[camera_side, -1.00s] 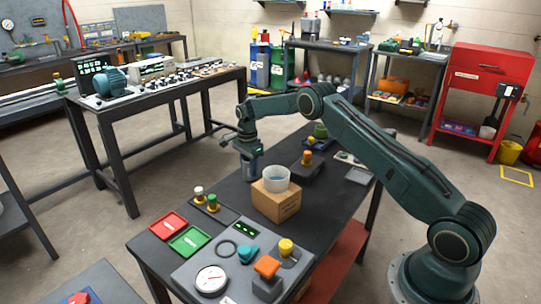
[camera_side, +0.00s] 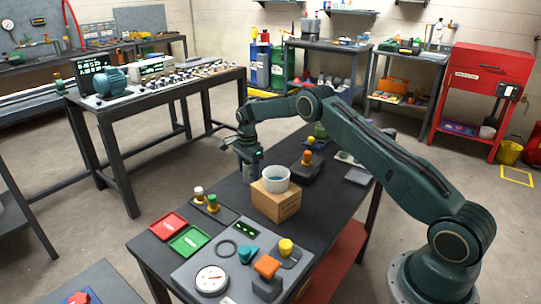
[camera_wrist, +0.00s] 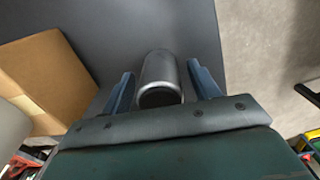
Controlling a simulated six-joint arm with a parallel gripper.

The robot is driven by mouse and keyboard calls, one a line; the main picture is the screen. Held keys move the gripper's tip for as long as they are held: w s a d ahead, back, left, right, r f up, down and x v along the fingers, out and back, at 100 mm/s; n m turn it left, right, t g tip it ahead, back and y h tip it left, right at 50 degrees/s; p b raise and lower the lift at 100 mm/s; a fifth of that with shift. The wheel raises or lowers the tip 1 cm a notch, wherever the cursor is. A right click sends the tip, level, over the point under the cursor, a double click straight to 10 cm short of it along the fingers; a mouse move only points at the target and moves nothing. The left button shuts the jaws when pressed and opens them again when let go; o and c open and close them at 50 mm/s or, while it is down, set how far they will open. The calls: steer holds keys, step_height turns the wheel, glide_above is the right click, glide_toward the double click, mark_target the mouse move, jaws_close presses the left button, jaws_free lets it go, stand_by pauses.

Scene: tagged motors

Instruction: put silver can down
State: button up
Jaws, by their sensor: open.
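A silver can (camera_wrist: 159,72) stands on the dark table, between the two fingers of my gripper (camera_wrist: 160,85) in the wrist view. Gaps show between the can and both fingers, so my gripper is open around it. In the side view my gripper (camera_side: 247,158) is over the far left edge of the table, beside the cardboard box. The can (camera_side: 254,174) shows just below it there, partly hidden by the gripper and the box.
A red tray (camera_side: 168,226) and a green tray (camera_side: 189,241) lie nearer the front. The table edge is close on the can's other side.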

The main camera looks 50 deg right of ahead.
steer(key=shift+r, duration=0.1)
step_height(320, 180, up, 11)
steer(key=shift+r, duration=0.6)
stand_by(0.6)
